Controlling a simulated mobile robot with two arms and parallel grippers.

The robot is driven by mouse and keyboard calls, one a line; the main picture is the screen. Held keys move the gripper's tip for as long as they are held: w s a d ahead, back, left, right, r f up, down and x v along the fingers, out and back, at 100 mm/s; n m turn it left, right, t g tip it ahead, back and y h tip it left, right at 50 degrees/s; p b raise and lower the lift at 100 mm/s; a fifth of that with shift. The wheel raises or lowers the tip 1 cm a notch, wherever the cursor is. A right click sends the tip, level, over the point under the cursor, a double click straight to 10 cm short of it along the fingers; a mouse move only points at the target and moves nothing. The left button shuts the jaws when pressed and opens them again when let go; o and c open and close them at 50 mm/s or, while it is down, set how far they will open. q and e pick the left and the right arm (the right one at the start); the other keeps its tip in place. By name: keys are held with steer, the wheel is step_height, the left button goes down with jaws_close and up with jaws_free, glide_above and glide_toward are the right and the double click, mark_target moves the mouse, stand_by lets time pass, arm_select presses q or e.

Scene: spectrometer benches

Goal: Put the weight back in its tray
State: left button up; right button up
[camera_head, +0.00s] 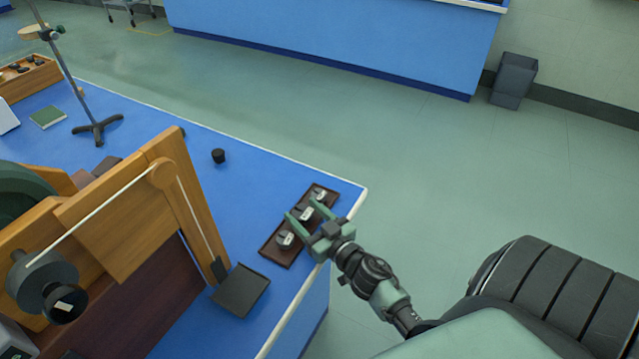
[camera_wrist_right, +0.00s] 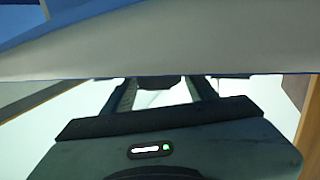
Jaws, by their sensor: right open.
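A dark brown tray (camera_head: 271,252) lies near the right edge of the blue bench. Three small grey weights with pale labels show at it: a near one (camera_head: 285,240), a middle one (camera_head: 306,214) and a far one (camera_head: 320,195). My right gripper (camera_head: 302,208) is open, its green fingers spread to either side of the middle weight. I cannot tell whether the fingers touch it. In the right wrist view the fingers (camera_wrist_right: 160,92) are apart, and a broad grey-white band hides their far ends. My left gripper is not in view.
A wooden frame (camera_head: 120,215) with a pulley and cord stands left of the tray. A dark square plate (camera_head: 241,291) lies in front of it. A small black object (camera_head: 218,156) and a stand (camera_head: 95,129) are farther back. Bench between black object and tray is clear.

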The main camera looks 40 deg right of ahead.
steer(key=s+b, duration=0.1)
steer(key=s, duration=1)
steer(key=shift+r, duration=0.3)
steer(key=shift+s+f, duration=0.1)
